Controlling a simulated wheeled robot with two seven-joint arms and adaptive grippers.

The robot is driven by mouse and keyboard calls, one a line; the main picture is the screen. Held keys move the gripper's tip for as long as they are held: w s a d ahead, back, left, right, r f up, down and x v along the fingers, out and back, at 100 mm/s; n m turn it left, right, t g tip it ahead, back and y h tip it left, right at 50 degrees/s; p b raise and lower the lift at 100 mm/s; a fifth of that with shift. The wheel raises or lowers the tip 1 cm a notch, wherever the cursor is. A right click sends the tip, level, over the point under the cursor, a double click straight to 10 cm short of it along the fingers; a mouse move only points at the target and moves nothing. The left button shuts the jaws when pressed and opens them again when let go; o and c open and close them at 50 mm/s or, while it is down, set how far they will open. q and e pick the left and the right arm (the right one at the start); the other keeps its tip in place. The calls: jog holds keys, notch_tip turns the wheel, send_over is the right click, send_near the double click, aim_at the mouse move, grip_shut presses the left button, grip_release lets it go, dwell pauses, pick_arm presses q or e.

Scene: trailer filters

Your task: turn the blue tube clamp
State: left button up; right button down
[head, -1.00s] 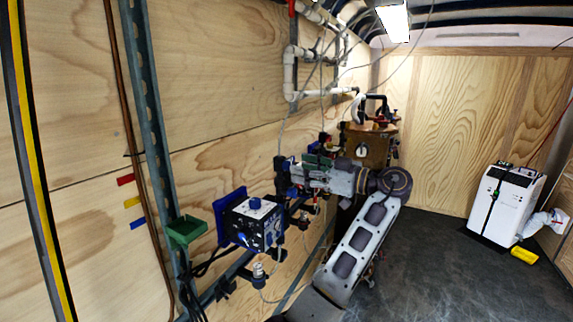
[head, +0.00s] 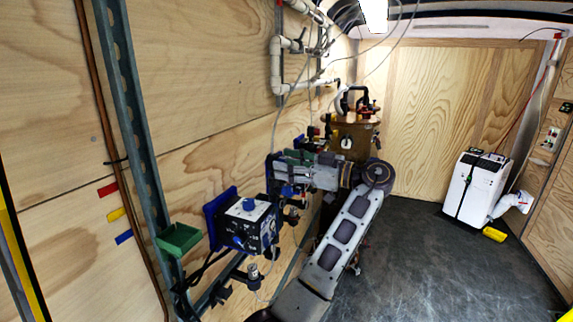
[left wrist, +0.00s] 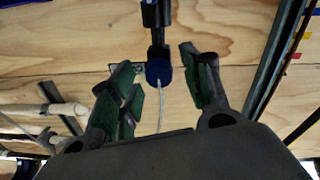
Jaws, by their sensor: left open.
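A dark blue part (left wrist: 158,73), which looks like the tube clamp, shows in the left wrist view below a black fitting, with a thin pale tube running from it. My left gripper (left wrist: 163,85) is open, with its green-padded fingers either side of the blue part. Gaps show between the part and both fingers; how far it lies in depth I cannot tell. In the head view my left gripper (head: 283,168) is at the wooden wall, and it and the dark fittings there hide the clamp. My right gripper is in neither view.
A blue-and-black control box (head: 249,224) and a green bin (head: 179,239) are on the wall near my left arm. White pipes (head: 275,65) run above. A brown tank (head: 352,140) stands behind. A white machine (head: 472,188) stands right; the dark floor between is clear.

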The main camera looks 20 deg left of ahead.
pick_arm(q)
jog(key=c, duration=0.8)
jog(key=shift+c, duration=1.1)
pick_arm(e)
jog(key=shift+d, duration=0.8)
